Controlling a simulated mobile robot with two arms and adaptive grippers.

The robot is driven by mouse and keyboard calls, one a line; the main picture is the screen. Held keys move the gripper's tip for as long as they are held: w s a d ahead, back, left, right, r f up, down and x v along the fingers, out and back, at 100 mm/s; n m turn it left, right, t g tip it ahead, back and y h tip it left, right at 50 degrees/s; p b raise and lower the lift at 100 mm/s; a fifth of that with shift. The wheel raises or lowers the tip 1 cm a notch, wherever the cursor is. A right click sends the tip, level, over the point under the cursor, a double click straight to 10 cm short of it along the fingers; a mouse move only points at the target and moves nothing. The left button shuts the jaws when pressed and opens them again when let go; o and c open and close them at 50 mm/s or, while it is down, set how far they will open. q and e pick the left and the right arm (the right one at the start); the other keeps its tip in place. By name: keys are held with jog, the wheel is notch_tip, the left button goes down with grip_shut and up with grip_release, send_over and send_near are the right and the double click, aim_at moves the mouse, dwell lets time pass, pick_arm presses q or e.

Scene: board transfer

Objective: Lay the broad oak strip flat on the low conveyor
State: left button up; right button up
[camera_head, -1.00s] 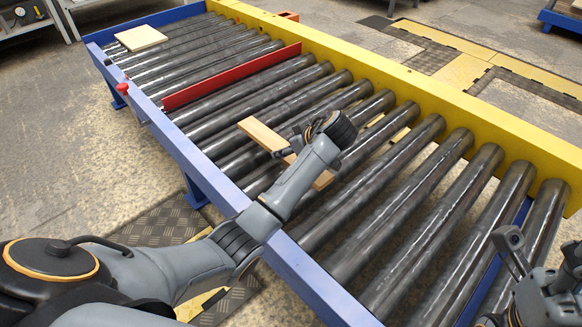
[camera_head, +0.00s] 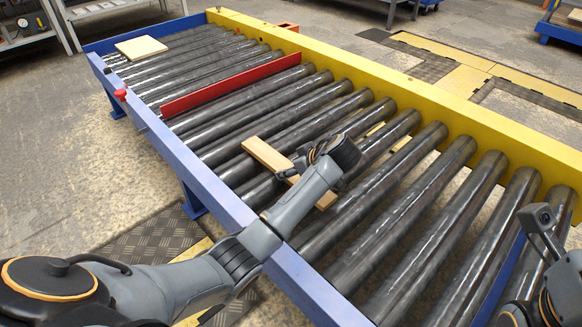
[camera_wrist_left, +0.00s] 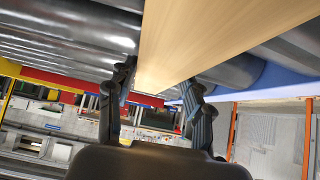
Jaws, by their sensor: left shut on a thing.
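The broad oak strip (camera_head: 266,153) is a pale wooden board over the rollers near the middle of the conveyor (camera_head: 238,204). It looks about level and low; I cannot tell whether it touches the rollers. My left gripper (camera_head: 291,172) is shut on it, and the arm hides part of its middle. In the left wrist view the strip (camera_wrist_left: 215,35) runs up from between the fingers of the left gripper (camera_wrist_left: 158,84). My right gripper (camera_head: 528,308) is partly in view at the lower right, its fingers unclear.
A red divider bar (camera_head: 230,86) crosses the rollers beyond the strip. Another pale board (camera_head: 141,48) lies at the far left end. A yellow rail (camera_head: 440,95) edges the far side. Rollers to the right of the strip are bare.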

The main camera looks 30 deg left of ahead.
pick_arm(q)
jog(key=shift+f, duration=0.25)
jog(key=o, duration=1.5)
jog(key=shift+c, duration=0.2)
